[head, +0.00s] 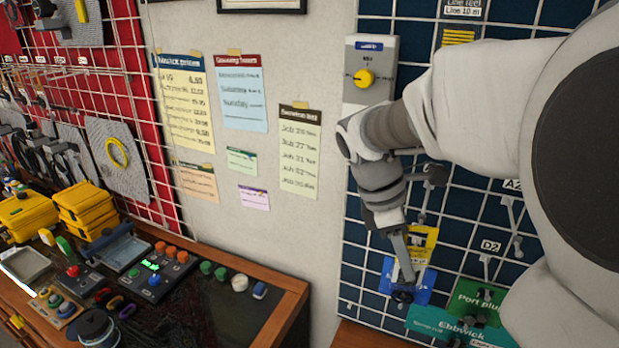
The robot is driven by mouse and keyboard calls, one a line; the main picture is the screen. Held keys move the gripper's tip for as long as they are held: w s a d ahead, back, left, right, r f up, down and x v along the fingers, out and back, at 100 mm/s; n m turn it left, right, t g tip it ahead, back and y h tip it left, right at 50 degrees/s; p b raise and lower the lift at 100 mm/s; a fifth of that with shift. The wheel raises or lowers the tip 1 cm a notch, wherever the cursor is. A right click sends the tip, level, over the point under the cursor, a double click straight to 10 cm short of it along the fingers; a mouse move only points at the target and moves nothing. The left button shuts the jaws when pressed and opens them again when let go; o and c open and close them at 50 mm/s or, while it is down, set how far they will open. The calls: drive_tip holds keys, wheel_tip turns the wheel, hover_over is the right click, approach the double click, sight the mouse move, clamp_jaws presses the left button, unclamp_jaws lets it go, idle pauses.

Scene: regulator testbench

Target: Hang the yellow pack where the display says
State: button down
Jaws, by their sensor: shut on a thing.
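My gripper (403,272) points down in front of the blue grid panel (359,240) and is shut on the yellow pack (424,246). The fingers and wrist cover part of the pack, and its hanging hole cannot be made out. A blue pack (420,283) is right behind and below it; I cannot tell whether the two touch. A small console on the bench has a lit green display (151,265), too small to read. Hooks labelled A2 (511,185) and D2 (490,246) are to the right of the pack.
A grey box with a yellow knob (364,78) is mounted high on the panel. Green packs (478,302) hang low, right of my gripper. My arm hides much of the panel's right side. The wooden bench (289,307) at left holds yellow cases (84,203).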

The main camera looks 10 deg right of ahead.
drive_tip(key=shift+w+d+f, duration=0.1)
drive_tip(key=shift+w+d, duration=0.4)
drive_tip(key=shift+w, duration=0.25)
drive_tip(key=shift+w+d+f, duration=0.1)
drive_tip(key=shift+w+d, duration=0.4)
drive_tip(key=shift+w, duration=0.25)
drive_tip(key=shift+w+d+f, duration=0.2)
drive_tip(key=shift+w+d, duration=0.1)
drive_tip(key=shift+w, duration=0.05)
drive_tip(key=c, duration=0.5)
unclamp_jaws()
drive_tip(key=shift+w, duration=0.1)
